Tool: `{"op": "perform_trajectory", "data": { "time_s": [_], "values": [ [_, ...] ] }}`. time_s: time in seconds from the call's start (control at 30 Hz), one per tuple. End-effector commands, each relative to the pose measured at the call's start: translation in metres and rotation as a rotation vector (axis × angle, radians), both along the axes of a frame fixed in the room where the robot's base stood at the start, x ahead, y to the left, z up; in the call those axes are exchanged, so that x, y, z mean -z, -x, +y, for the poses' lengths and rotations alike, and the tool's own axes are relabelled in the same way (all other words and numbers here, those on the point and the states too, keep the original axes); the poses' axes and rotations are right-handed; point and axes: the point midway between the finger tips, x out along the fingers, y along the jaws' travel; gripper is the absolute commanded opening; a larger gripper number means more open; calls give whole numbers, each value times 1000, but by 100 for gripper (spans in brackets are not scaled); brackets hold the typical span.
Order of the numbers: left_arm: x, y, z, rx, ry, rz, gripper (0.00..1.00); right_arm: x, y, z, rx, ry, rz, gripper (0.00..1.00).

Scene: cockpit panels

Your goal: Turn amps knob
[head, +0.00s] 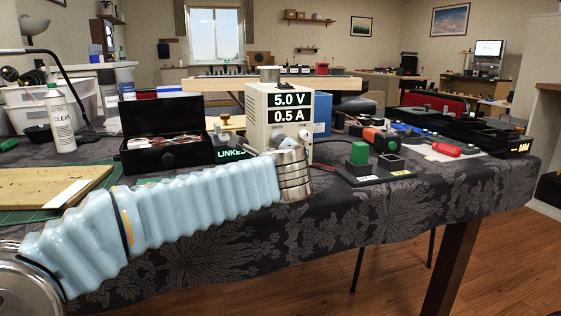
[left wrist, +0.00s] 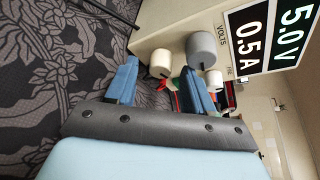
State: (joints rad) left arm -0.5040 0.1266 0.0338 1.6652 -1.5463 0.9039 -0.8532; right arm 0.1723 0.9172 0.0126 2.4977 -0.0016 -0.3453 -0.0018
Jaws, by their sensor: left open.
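The power supply (head: 262,116) stands on the table, its display reading 5.0 V and 0.5 A. In the left wrist view its panel appears sideways, with a grey knob (left wrist: 201,48) by the VOLTS label and a small white knob (left wrist: 214,78) beside it. A cream knob (left wrist: 162,64) sits lower on the panel; I see no readable AMPS label. My left gripper (left wrist: 162,84) is open, with blue fingers apart and the cream knob showing between them, apparently just beyond the tips. I cannot tell whether it touches. In the head view my left wrist hides the lower panel.
A black open box (head: 168,152) with wires stands left of the supply. A green block (head: 359,153) on a dark base, a red-handled tool (head: 445,149) and a black case (head: 470,128) lie right. The patterned cloth (head: 440,195) is clear along the front edge.

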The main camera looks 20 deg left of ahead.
Motion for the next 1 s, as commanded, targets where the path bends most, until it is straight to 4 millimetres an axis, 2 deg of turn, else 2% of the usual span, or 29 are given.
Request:
{"op": "perform_trajectory", "data": {
  "time_s": [0.13,0.23,0.5,0.7,0.83,1.0],
  "values": [
    [-3,6,-2,1,1,-2,53,-1,0,0,0,0,0,53],
    [-7,20,-7,3,0,-2,53,-1,0,0,0,0,0,53],
    [-26,81,-26,2,1,-3,53,-7,0,0,-1,0,2,53],
    [-35,114,-37,2,0,-1,53,-10,0,0,-2,0,2,53],
    [-37,124,-40,1,0,-1,53,-11,1,0,-2,0,2,53],
    [-38,127,-40,-1,1,1,53,-11,1,0,-2,0,2,53]
  ]
}}
